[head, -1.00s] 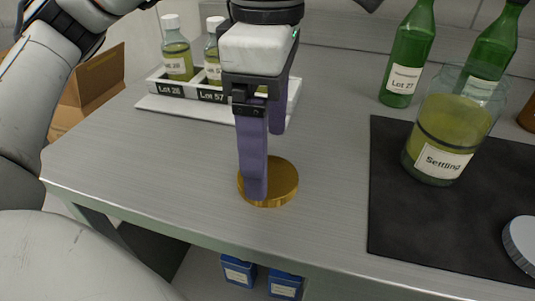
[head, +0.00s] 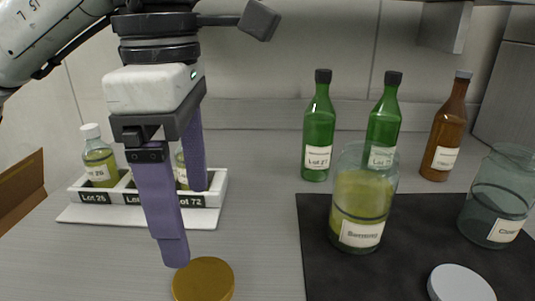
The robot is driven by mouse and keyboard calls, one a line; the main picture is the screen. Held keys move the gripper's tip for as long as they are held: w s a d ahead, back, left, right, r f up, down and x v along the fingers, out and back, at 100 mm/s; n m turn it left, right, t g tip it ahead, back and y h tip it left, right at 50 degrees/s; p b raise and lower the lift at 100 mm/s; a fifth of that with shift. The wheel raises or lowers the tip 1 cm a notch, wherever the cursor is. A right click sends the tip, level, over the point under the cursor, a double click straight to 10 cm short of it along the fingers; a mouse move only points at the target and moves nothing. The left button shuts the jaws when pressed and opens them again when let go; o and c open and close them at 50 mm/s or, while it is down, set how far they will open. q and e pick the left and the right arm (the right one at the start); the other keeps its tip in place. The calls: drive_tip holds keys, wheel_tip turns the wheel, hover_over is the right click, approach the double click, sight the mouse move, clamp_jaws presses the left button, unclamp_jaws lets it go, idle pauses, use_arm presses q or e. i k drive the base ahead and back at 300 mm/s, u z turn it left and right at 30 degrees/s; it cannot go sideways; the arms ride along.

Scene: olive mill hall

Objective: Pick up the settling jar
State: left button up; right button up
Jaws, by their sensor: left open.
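The settling jar (head: 355,200) is a clear glass jar with yellow-green liquid and a white label. It stands upright on the left part of the black mat (head: 318,270). My left gripper (head: 186,225) is open and empty, with purple fingers pointing down. It is well left of the jar, in front of the white rack and above a gold lid on the table. My right gripper does not show.
A gold lid (head: 204,280) lies at the front. The white rack (head: 215,188) with small bottles stands at the left. Two green bottles (head: 317,130) and a brown bottle (head: 447,130) stand behind the jar. A clear jar (head: 497,195) and a pale lid (head: 461,284) are at the right.

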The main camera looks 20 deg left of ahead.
sight(367, 177)
drive_tip(key=k, duration=1)
